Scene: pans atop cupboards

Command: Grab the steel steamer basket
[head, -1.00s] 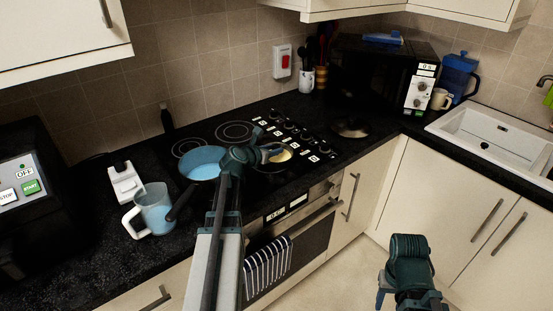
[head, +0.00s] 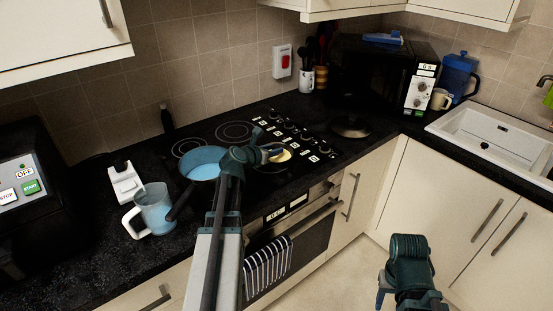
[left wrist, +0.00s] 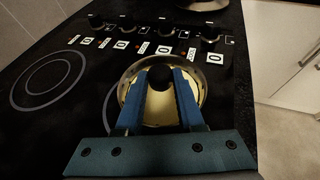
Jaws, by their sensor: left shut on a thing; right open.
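The steel steamer basket (left wrist: 161,115) is round and shallow, with a shiny rim and a yellowish inside, in the left wrist view. A black knob stands at its middle, between my left gripper's (left wrist: 160,78) blue fingers, which are shut on it. In the head view the basket (head: 282,156) shows only in part, just beyond my left gripper (head: 270,153), over the front right of the hob; the arm hides the rest. I cannot tell whether it rests on the hob or is slightly raised. My right gripper (head: 382,296) is open and empty, low in front of the cupboards.
A blue-lined pan (head: 203,171) stands left of my left gripper, its dark handle toward a clear jug (head: 155,209). A round steel item (head: 350,130) lies right of the hob, near the microwave (head: 378,78). The sink (head: 495,140) is at far right.

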